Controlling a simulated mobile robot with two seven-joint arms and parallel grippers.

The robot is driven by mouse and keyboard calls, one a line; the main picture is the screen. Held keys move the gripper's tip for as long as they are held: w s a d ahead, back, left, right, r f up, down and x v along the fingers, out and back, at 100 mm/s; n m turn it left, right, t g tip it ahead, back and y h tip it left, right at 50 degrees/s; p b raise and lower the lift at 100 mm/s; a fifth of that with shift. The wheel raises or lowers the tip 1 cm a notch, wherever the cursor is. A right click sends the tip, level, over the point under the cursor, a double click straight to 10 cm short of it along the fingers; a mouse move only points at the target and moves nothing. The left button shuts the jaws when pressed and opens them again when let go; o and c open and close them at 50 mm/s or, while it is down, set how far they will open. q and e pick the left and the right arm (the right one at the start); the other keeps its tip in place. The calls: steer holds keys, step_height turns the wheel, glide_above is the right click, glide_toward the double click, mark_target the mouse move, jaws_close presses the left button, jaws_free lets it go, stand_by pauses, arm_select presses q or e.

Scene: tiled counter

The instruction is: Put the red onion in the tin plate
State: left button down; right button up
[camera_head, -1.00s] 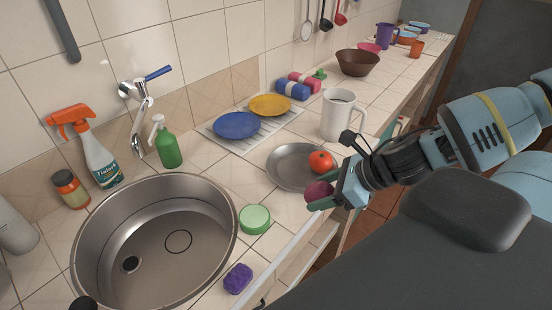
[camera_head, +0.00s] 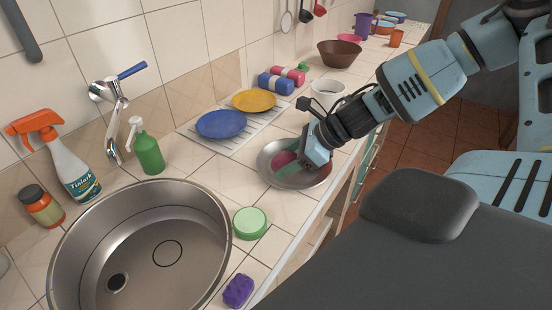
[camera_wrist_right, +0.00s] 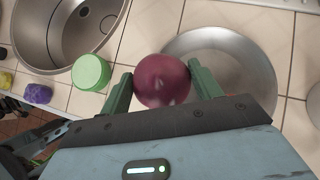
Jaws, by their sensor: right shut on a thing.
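The red onion (camera_head: 284,158) is a dark purple-red ball gripped by my right gripper (camera_head: 287,164). In the head view it appears over the tin plate (camera_head: 305,186), a round grey metal dish on the counter. In the right wrist view the onion (camera_wrist_right: 162,80) sits between the two green fingers, overlapping the left part of the plate (camera_wrist_right: 235,60). Whether it touches the plate cannot be told. The gripper hides part of the plate in the head view. My left gripper is not in view.
A steel sink (camera_head: 140,250) lies left of the plate, with a green round container (camera_head: 250,223) and purple sponge (camera_head: 238,290) beside it. A white mug (camera_head: 327,93) stands behind my right gripper. Blue (camera_head: 220,124) and yellow (camera_head: 254,100) plates lie behind.

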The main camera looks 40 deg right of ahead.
mark_target(279, 148)
steer(key=w, duration=0.2)
steer(key=w+d, duration=0.1)
steer(key=shift+f, duration=0.25)
steer(key=shift+w+d+r, duration=0.1)
steer(key=shift+w+d, duration=0.05)
steer(key=shift+w, duration=0.45)
steer(key=shift+w+d, duration=0.1)
steer(key=shift+w, duration=0.25)
step_height(279, 148, down, 4)
steer(key=shift+r, duration=0.2)
steer(key=shift+f, duration=0.1)
steer(key=shift+f+b, duration=0.1)
steer(key=shift+b, duration=0.2)
steer(key=o, duration=0.7)
steer(key=shift+o, duration=0.3)
